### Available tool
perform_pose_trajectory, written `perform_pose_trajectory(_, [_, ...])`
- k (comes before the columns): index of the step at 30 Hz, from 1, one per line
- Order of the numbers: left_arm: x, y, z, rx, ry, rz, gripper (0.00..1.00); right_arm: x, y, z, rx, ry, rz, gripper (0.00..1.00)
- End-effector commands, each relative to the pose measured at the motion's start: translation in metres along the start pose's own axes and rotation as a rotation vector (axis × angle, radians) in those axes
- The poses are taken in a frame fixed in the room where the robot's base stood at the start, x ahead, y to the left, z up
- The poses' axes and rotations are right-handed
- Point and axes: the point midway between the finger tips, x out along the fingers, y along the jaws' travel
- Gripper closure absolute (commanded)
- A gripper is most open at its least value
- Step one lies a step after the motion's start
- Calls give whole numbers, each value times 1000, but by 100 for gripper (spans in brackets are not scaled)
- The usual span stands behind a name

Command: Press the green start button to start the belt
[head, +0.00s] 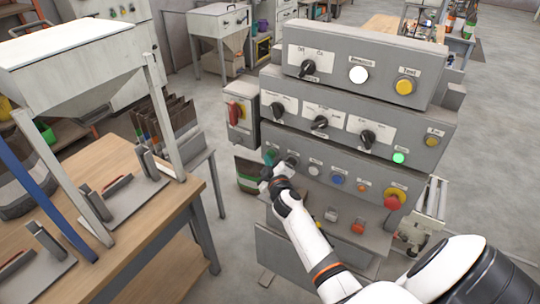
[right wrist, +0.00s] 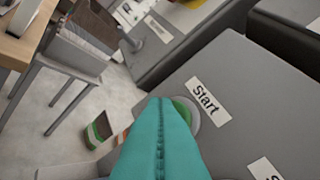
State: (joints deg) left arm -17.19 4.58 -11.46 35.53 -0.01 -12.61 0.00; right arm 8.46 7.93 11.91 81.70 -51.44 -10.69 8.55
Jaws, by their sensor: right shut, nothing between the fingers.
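The green start button (right wrist: 186,107) sits in a grey ring on the grey panel, beside a white "Start" label (right wrist: 205,100), in the right wrist view. My right gripper (head: 270,160) is at the left end of the lower button row in the head view. Its teal fingers (right wrist: 160,104) are shut with nothing between them and hide much of the button. The fingertips are at the button's edge or over it; I cannot tell whether they touch it. My left gripper is not in view.
The stepped control console (head: 350,115) carries several dials and buttons, including a lit green lamp (head: 399,158) and a red mushroom button (head: 392,202). A switch box (head: 240,112) juts out at its left. A wooden table (head: 150,215) stands further left.

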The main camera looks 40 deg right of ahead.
Motion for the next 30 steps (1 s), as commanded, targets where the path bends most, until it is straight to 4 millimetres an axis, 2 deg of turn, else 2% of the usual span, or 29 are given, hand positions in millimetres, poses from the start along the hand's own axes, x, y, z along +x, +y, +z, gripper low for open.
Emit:
perform_pose_trajectory(14, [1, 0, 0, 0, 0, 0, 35, -7, 5, 5, 1, 0, 1, 100])
perform_pose_trajectory(30, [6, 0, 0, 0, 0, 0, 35, -42, 32, 30, 2, -1, 1, 100])
